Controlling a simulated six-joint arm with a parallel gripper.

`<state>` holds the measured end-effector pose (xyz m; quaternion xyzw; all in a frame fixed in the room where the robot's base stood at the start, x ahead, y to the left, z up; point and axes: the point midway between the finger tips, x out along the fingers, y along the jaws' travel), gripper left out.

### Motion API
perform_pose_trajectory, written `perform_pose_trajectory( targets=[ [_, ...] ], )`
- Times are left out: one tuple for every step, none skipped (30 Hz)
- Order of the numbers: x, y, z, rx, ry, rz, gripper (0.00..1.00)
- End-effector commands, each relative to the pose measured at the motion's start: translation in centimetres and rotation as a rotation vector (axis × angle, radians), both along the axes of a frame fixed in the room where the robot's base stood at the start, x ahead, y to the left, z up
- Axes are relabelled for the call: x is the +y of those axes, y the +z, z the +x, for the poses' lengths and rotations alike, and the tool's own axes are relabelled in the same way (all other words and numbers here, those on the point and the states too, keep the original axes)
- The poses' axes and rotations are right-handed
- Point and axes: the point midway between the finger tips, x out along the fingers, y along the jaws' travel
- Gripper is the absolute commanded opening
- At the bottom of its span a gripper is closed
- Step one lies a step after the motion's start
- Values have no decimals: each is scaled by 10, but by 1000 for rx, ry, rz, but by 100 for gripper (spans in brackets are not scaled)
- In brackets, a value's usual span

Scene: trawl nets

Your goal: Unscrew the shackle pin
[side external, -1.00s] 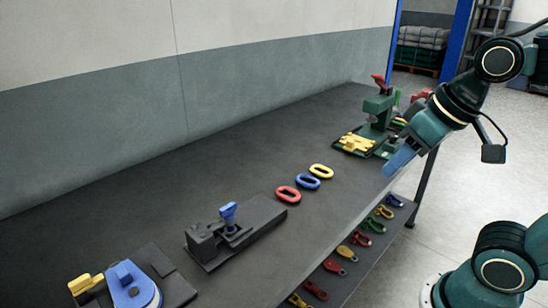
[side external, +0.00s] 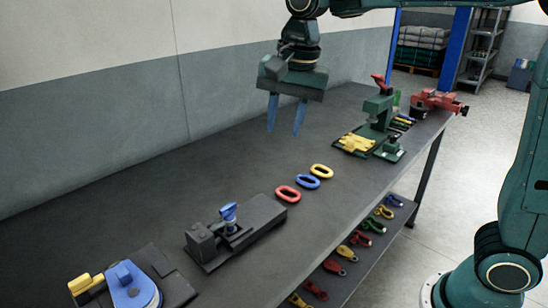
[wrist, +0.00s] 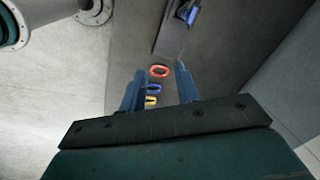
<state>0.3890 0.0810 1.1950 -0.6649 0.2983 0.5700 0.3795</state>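A small blue piece (side external: 229,215), which looks like the shackle with its pin, stands upright in a dark fixture (side external: 265,213) on the bench. Its pin cannot be made out clearly. In the wrist view the blue piece (wrist: 187,12) shows at the top edge, on the dark fixture (wrist: 172,35). My gripper (side external: 283,132) points down, high above the bench, to the right of the fixture and well clear of it. Its two blue fingers are apart with nothing between them. In the wrist view my gripper (wrist: 159,68) is open above the coloured rings.
A red ring (side external: 288,194), a blue ring (side external: 307,181) and a yellow ring (side external: 321,170) lie in a row. A green press (side external: 377,108) and a red vise (side external: 437,101) stand farther back. A blue and yellow device (side external: 130,287) is at front left.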

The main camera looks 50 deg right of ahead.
Motion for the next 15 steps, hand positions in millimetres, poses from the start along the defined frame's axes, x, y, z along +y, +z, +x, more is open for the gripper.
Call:
perform_pose_trajectory(
  targets=[
    [7,-4,11,19,-39,5,32],
    [10,-6,17,29,-67,8,32],
    [16,-9,24,41,-104,12,32],
    [20,-12,30,52,-132,14,32],
    [23,-14,35,61,-159,16,32],
    [29,-18,42,73,-196,18,32],
    [33,-21,48,82,-224,19,32],
    [37,-24,53,93,-252,21,32],
    [42,-28,60,104,-290,22,32],
    [46,-32,64,112,-318,22,32],
    [50,-35,69,120,-345,22,32],
    [55,-39,75,130,-380,22,32],
    [59,-43,79,139,-404,21,32],
    [63,-46,82,144,-427,21,32],
    [67,-50,86,152,-455,19,32]
  ],
)
